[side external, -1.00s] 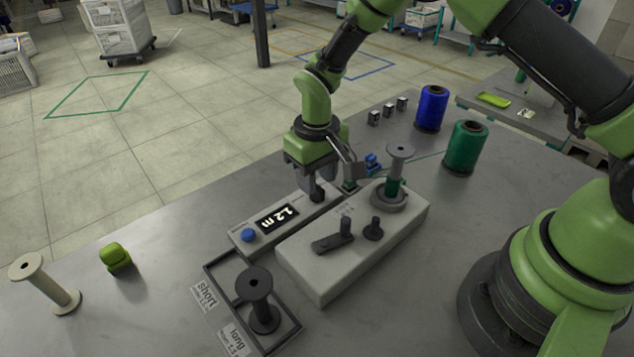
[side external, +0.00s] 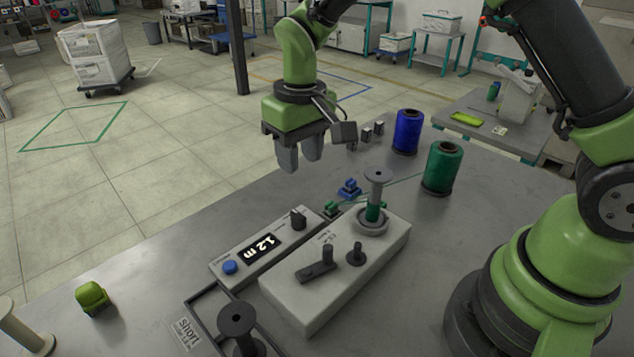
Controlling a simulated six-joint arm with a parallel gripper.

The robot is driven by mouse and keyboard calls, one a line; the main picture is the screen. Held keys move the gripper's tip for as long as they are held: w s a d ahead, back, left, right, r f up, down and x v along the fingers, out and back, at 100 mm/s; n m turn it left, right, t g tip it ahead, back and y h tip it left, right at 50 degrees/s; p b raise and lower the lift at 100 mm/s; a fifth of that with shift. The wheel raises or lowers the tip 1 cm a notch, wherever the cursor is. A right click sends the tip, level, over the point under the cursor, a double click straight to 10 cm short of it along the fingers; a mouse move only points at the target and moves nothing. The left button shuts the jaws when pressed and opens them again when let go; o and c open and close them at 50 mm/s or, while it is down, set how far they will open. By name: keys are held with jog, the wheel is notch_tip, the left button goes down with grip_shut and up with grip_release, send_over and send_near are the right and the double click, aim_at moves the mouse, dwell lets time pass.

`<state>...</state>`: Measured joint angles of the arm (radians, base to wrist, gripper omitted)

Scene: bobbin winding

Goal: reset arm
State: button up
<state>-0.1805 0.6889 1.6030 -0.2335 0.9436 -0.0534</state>
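My gripper (side external: 299,160) hangs above the back part of the table, fingers pointing down, clear of the counter unit. A narrow gap shows between its fingers and nothing is held there. The counter unit (side external: 240,262) has a blue button (side external: 230,267), a dark knob (side external: 298,218) and a display reading 1.2 m. The winder (side external: 345,285) stands beside it, with a grey bobbin (side external: 378,178) upright on its spindle; green thread is wound low on the bobbin. A crank (side external: 316,266) and a black peg sit on the winder's top.
A blue spool (side external: 407,132) and a green spool (side external: 442,167) stand at the back right. A dark bobbin (side external: 237,322) stands in the tray (side external: 194,306) at the front. A green block (side external: 91,297) and a pale bobbin (side external: 22,330) are at left.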

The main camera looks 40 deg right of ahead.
jog(key=s+d+r+m+t+y, duration=0.1)
jog(key=s+r+t, duration=0.1)
jog(key=s+r, duration=0.4)
jog(key=s+d+r+m+t, duration=0.15)
jog(key=s+r, duration=0.25)
jog(key=r, duration=0.4)
jog(key=s+d+r+m+t, duration=0.1)
jog(key=s+r+t, duration=0.1)
jog(key=s, duration=0.8)
jog(key=shift+s+d+t+y, duration=0.2)
jog(key=shift+s+t+y, duration=0.2)
jog(key=shift+t, duration=0.25)
